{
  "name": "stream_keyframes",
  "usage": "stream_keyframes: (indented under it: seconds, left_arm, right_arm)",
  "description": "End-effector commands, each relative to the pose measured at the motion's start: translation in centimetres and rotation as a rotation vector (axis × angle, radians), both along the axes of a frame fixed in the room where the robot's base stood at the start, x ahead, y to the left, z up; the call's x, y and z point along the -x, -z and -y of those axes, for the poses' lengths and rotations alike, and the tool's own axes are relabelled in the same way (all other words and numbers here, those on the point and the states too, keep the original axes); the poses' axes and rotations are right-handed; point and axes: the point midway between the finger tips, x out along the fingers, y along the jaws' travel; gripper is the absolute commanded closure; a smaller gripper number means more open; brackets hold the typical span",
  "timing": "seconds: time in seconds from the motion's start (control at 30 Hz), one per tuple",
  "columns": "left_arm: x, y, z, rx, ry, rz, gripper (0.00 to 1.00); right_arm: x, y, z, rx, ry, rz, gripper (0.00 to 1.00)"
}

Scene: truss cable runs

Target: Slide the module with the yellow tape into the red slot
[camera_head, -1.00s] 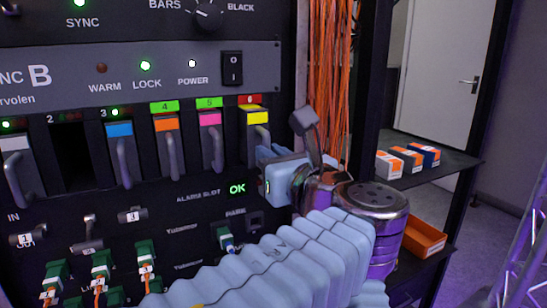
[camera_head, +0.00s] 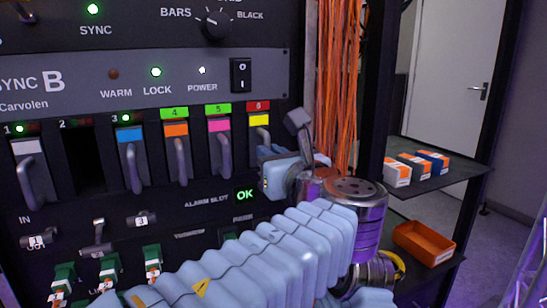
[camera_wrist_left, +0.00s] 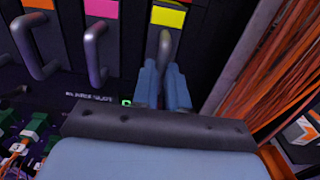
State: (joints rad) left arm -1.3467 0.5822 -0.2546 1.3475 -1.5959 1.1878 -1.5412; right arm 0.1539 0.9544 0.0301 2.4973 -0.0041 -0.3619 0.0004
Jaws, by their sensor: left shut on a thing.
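The module with the yellow tape (camera_head: 259,120) is in the slot under the red label 6 (camera_head: 258,106). Its face looks about level with the pink-taped module beside it. My left gripper (camera_head: 268,168) is at its front, shut on its grey handle. In the left wrist view, the two blue fingers (camera_wrist_left: 163,88) are on either side of the lower part of the handle (camera_wrist_left: 165,45), below the yellow tape (camera_wrist_left: 168,17). The fingers hide the handle's lower end. My right gripper is not in view.
Modules with pink (camera_head: 219,125), orange (camera_head: 176,130) and blue (camera_head: 130,134) tape stand to the left. Slot 2 (camera_head: 82,160) is empty and dark. Orange cables (camera_head: 338,80) hang close on the right. A shelf (camera_head: 440,172) with small boxes is farther right.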

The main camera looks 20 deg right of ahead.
Motion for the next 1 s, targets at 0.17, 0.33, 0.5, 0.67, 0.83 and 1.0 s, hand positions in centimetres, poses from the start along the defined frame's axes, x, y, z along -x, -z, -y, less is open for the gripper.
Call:
stream_keyframes:
  seconds: [0.17, 0.33, 0.5, 0.67, 0.83, 1.0]
  left_arm:
    - [-0.2, -0.1, -0.3, 0.001, -0.006, 0.003, 0.76]
    - [-0.2, -0.1, -0.2, 0.001, -0.004, 0.002, 0.57]
    - [-0.1, 0.0, -0.2, 0.0, -0.004, 0.0, 0.57]
    - [0.5, 0.0, 0.0, 0.001, -0.002, 0.001, 0.57]
    - [3.6, 0.1, 0.2, 0.001, 0.001, 0.001, 0.57]
    - [7.9, 0.1, 0.5, 0.001, 0.0, 0.002, 0.57]
  right_arm:
    - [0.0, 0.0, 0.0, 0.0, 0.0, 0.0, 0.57]
    - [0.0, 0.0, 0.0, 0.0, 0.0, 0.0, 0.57]
    - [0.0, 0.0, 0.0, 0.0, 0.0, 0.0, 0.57]
    - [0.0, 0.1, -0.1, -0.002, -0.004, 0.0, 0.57]
    - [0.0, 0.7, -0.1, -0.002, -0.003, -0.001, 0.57]
    - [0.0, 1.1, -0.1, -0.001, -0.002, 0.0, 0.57]
